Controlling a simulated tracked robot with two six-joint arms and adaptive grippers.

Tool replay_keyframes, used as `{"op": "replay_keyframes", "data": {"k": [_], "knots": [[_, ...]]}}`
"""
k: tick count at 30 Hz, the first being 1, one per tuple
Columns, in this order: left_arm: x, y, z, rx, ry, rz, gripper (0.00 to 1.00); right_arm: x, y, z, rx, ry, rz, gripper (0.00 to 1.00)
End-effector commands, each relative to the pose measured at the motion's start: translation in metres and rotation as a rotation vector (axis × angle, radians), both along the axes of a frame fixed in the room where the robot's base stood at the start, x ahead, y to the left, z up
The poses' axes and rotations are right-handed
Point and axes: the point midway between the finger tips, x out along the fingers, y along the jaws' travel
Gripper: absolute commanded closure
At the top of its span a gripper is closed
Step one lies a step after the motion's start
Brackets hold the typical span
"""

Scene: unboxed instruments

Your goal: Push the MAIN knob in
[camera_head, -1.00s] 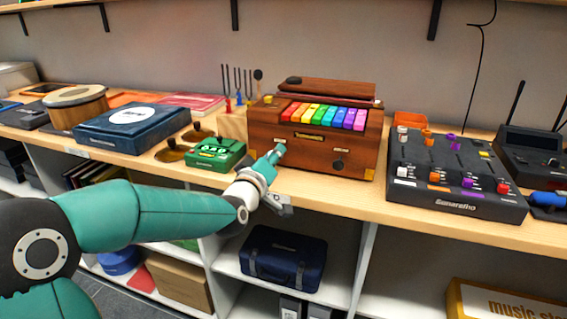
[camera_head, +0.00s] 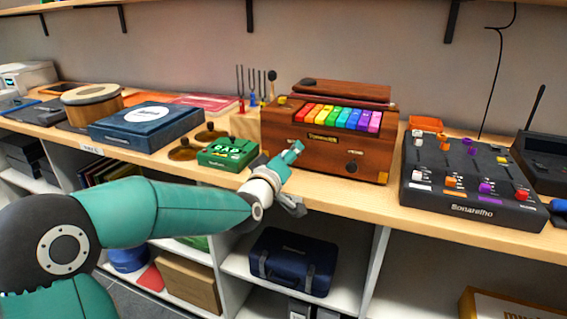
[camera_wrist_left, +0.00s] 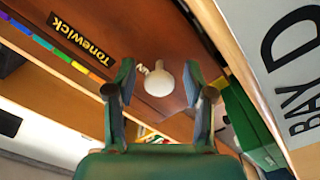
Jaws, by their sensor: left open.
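The wooden instrument (camera_head: 285,135) with rainbow keys stands on the bench in the head view, its front towards me. In the left wrist view its front panel (camera_wrist_left: 95,75) carries a "Tonewick" plate. A round white knob (camera_wrist_left: 158,79) sticks out of that panel, with a partly hidden label beside it; I take it for the MAIN knob. My left gripper (camera_head: 291,153) is at the instrument's lower left front and hides this knob in the head view. In the wrist view its open fingers (camera_wrist_left: 158,92) stand either side of the knob, with a gap on both sides. My right gripper is out of view.
A green box (camera_head: 228,153) sits just left of the instrument, close to my left gripper. A blue case (camera_head: 146,127) lies further left. A dark mixer (camera_head: 470,184) with coloured knobs is on the right. A dark knob (camera_head: 351,168) sits on the instrument's right front.

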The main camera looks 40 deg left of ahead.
Motion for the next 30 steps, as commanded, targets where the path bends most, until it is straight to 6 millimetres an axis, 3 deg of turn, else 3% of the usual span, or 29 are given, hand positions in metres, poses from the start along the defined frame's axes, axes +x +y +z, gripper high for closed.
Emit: {"op": "replay_keyframes", "data": {"k": [5,18,24,30], "knots": [[-0.019,-0.006,0.001,0.0,-0.001,0.001,0.47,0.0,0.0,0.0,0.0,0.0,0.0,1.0],[-0.097,-0.031,0.001,0.001,-0.003,0.001,0.47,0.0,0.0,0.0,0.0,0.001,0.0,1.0],[-0.11,-0.036,-0.001,0.0,-0.001,0.001,0.47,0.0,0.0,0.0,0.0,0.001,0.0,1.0],[-0.111,-0.036,-0.001,0.0,-0.001,0.001,0.47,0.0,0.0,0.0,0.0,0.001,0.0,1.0]]}}
